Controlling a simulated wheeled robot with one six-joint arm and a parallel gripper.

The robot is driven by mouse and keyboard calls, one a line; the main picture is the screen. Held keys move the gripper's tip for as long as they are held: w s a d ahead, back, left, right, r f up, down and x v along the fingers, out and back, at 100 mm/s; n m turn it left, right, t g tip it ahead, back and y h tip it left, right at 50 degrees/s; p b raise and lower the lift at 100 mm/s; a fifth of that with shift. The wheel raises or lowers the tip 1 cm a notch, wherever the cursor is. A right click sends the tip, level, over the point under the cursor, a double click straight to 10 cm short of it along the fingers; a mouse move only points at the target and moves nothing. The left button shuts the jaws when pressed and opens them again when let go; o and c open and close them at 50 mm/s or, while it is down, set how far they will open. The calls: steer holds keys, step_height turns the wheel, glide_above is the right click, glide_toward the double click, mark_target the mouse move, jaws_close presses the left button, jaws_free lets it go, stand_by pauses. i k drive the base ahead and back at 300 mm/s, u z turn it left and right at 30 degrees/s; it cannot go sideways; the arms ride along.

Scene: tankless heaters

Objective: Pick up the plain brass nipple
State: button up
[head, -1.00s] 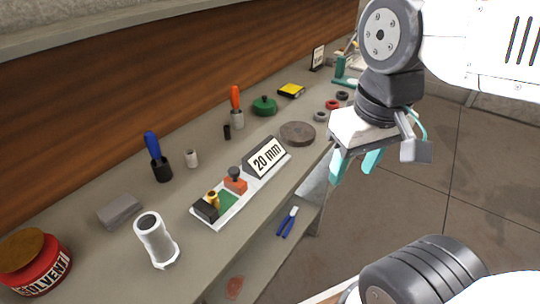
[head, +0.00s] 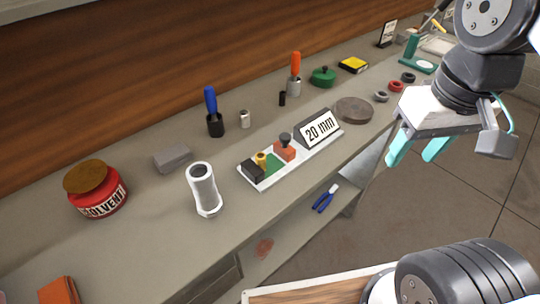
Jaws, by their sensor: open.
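A small brass-coloured piece (head: 261,159), likely the brass nipple, stands in the white tray (head: 266,187) with the "20 mm" sign. It is between a black block (head: 253,169) and a green patch, and is too small to show whether it is plain. My gripper (head: 418,150) has teal fingers that are apart, with nothing seen between them. It hangs to the right of the tray, near the bench's front edge, well away from the brass piece.
An orange block with a dark knob (head: 285,149) shares the tray. A white pipe fitting (head: 203,190) stands left of it, with a grey block (head: 173,158) and red solvent can (head: 97,192) beyond. Blue pliers (head: 325,199) lie on the lower shelf.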

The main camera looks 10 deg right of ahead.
mark_target(261, 156)
steer(key=u, duration=1.7)
steer(key=k, duration=0.9)
steer(key=z, duration=1.65)
steer(key=i, duration=0.55)
